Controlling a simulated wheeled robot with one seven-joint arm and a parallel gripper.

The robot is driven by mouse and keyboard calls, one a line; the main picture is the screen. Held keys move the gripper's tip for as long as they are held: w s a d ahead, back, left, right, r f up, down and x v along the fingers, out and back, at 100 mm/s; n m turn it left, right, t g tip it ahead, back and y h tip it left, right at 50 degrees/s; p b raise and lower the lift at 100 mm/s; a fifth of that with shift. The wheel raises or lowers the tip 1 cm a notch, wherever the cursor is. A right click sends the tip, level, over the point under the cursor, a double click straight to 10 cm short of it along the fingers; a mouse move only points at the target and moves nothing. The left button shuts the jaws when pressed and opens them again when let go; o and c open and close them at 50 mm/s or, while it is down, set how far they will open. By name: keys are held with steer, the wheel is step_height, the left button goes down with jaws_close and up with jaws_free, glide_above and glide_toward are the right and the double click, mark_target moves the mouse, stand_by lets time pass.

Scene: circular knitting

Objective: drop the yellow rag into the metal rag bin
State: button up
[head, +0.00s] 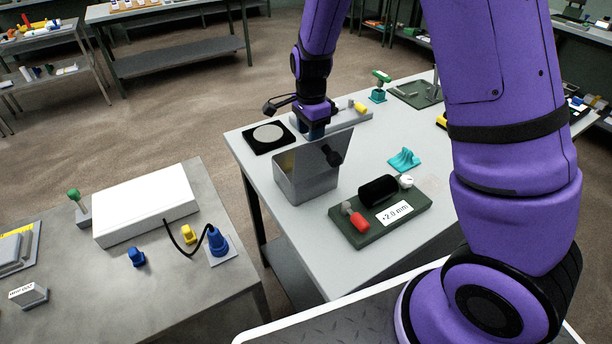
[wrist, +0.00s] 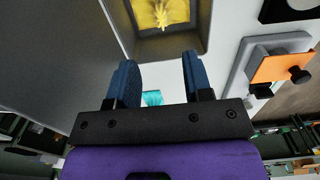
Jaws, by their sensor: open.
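The metal rag bin (head: 305,182) is a grey box on the right-hand table, its lid (head: 338,146) standing up. In the wrist view, the bin's wall (wrist: 198,42) frames the yellow rag (wrist: 160,13), which lies inside the bin. The rag is hidden in the head view. My gripper (head: 314,134) is above and behind the bin. In the wrist view my gripper (wrist: 158,62) has its two blue fingers spread apart with nothing held between them.
A teal cloth (head: 404,160) lies right of the bin. A green base (head: 380,222) with a black roller and red handle sits in front. A black mat with a grey disc (head: 268,134) lies behind left. Another table with a white box (head: 145,203) stands left across a gap.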

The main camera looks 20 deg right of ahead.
step_height(320, 180, up, 10)
stand_by(0.5)
steer(key=shift+r, duration=0.15)
steer(key=s+d+r+n+t+y, duration=0.1)
steer(key=s+d+r+n, duration=0.1)
steer(key=s+r+n, duration=0.3)
steer(key=s+d+r+n+t, duration=0.1)
steer(key=s+d+r+n, duration=0.15)
steer(key=s+r, duration=0.5)
steer(key=s+d+r+n+t, duration=0.1)
steer(key=s+n, duration=0.3)
steer(key=s, duration=0.4)
steer(key=s+d+r+n+t+h, duration=0.1)
steer(key=s+r+n+t, duration=0.1)
steer(key=s, duration=0.6)
steer(key=shift+s+d+r+n, duration=0.35)
steer(key=shift+r+n, duration=0.3)
steer(key=shift+n, duration=0.5)
steer(key=shift+w, duration=0.15)
